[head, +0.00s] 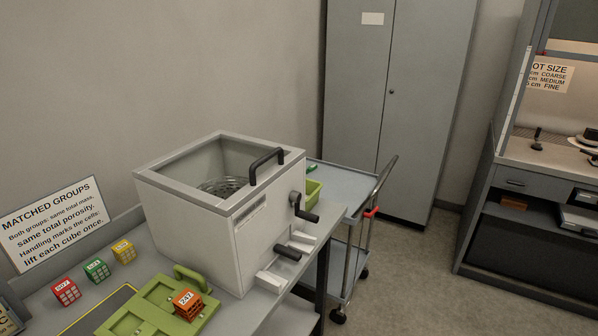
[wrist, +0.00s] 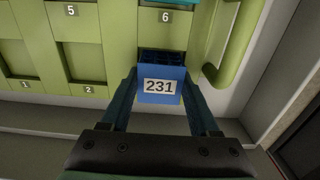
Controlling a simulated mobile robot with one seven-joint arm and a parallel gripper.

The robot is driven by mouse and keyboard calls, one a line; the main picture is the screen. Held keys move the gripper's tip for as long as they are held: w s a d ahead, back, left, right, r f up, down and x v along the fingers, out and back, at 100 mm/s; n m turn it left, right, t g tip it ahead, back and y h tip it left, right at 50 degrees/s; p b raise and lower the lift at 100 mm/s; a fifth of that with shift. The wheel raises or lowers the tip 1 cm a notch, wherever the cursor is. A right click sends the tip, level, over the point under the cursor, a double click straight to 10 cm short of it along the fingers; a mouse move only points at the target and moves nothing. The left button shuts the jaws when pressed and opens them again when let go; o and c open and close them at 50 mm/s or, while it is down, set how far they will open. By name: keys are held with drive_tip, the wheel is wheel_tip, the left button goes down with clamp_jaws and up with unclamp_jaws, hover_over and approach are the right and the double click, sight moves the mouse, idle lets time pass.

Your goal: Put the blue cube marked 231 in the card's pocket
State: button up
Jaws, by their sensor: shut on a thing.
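The blue cube marked 231 (wrist: 160,92) is in the wrist view, between the two fingers of my gripper (wrist: 161,92). Its label faces the camera, and its lattice top shows dark behind. The light green card (wrist: 130,52) fills the upper part of that view, with recessed pockets and tags 1, 2, 5 and 6. The cube is in front of the area below tag 6; I cannot tell whether it is inside a pocket or above it. A green card (head: 150,310) with an orange cube (head: 187,304) lies on the bench in the head view; my gripper is not seen there.
A green handle (wrist: 236,42) rises close to the right finger. A teal object (wrist: 172,3) shows at the top edge. In the head view, red (head: 66,291), green (head: 97,270) and yellow (head: 124,251) cubes stand beside a white boxy machine (head: 215,215). A trolley (head: 345,190) stands behind.

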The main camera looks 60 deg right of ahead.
drive_tip(key=o, duration=1.4)
drive_tip(key=shift+c, duration=0.2)
drive_tip(key=shift+o, duration=0.2)
drive_tip(key=shift+r, duration=0.1)
wheel_tip(320, 180, up, 5)
drive_tip(key=p, duration=0.5)
wheel_tip(320, 180, up, 13)
drive_tip(key=shift+p, duration=0.45)
